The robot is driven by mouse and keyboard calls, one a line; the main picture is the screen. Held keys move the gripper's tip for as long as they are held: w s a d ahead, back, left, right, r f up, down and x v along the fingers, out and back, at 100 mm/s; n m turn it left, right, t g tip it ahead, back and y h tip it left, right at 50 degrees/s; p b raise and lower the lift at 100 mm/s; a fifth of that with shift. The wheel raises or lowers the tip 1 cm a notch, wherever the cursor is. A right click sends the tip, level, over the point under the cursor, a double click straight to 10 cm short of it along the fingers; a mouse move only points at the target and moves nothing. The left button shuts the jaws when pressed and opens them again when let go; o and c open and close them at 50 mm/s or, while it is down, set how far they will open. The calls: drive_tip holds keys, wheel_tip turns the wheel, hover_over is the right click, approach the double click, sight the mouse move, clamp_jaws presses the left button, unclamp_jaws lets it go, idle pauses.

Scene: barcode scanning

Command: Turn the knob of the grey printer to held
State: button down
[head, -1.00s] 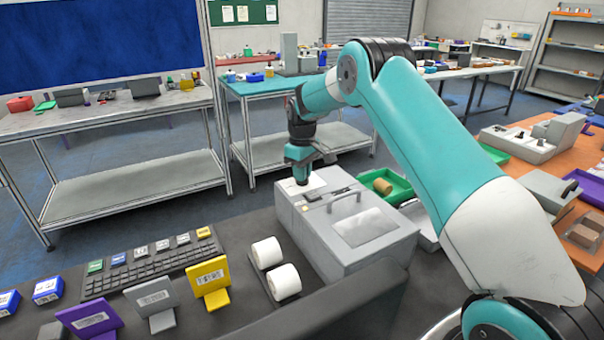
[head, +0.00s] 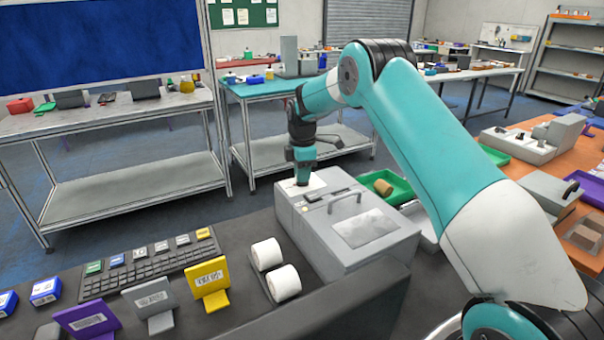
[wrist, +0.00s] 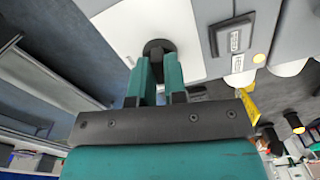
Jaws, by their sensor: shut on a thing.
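The grey printer (head: 345,240) stands on the dark bench in the head view, with a handle on its lid. Its dark round knob (wrist: 158,47) sits on a white panel (wrist: 120,30) in the wrist view. My gripper (head: 302,181) points down at the printer's back left corner. In the wrist view its two teal fingers (wrist: 159,62) are shut on the knob, one on each side. Two small label plates (wrist: 235,41) sit to the right of the knob, too small to read. The knob's pointer and setting marks cannot be made out.
Two white rolls (head: 284,282) stand left of the printer. A keyboard (head: 150,268) and yellow (head: 210,283), grey and purple card stands are further left. A green tray (head: 396,190) with a brown roll lies behind the printer on the right.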

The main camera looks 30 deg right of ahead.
drive_tip(key=shift+n, duration=1.2)
drive_tip(key=shift+r, duration=0.1)
drive_tip(key=c, duration=1.2)
unclamp_jaws()
drive_tip(key=shift+o, duration=0.2)
wheel_tip(320, 180, up, 17)
drive_tip(key=b, duration=0.2)
drive_tip(key=shift+r, duration=0.15)
